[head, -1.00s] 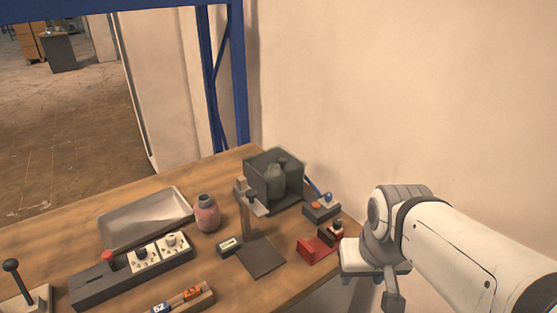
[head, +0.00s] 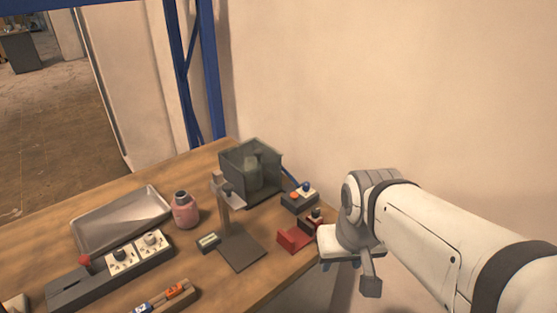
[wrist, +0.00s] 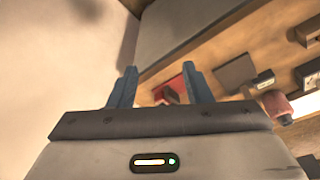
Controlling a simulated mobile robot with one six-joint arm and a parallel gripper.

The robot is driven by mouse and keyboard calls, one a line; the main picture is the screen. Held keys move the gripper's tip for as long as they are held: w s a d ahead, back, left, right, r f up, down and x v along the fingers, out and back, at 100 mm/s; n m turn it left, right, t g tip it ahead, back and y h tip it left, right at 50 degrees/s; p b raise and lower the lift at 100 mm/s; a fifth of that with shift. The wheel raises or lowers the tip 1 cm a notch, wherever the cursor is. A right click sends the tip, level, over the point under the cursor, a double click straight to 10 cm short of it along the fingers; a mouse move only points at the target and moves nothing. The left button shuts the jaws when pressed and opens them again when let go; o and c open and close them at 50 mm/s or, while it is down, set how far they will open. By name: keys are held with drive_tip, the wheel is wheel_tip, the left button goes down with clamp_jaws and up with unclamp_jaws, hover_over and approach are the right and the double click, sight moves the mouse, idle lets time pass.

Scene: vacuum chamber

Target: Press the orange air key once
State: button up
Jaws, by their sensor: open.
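A small grey box (head: 299,203) stands near the right end of the wooden bench in the head view. It carries an orange key (head: 294,195) and a blue knob (head: 305,187). A blue hose runs from it toward the dark, see-through chamber (head: 238,185), which has a bottle shape inside. My gripper (head: 339,265) is low at the bench's right edge, nearer the camera than the key and apart from it. In the wrist view my gripper (wrist: 160,88) shows two blue fingers spread with nothing held. I cannot pick out the orange key in the wrist view.
A red block (head: 294,238) lies close left of my gripper. A post stand (head: 240,250), pink bottle (head: 185,210), metal tray (head: 90,238) and dial strip (head: 70,290) fill the bench to the left. A plain wall stands behind.

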drive_tip(key=shift+c, duration=0.5)
clamp_jaws()
idle(1.2)
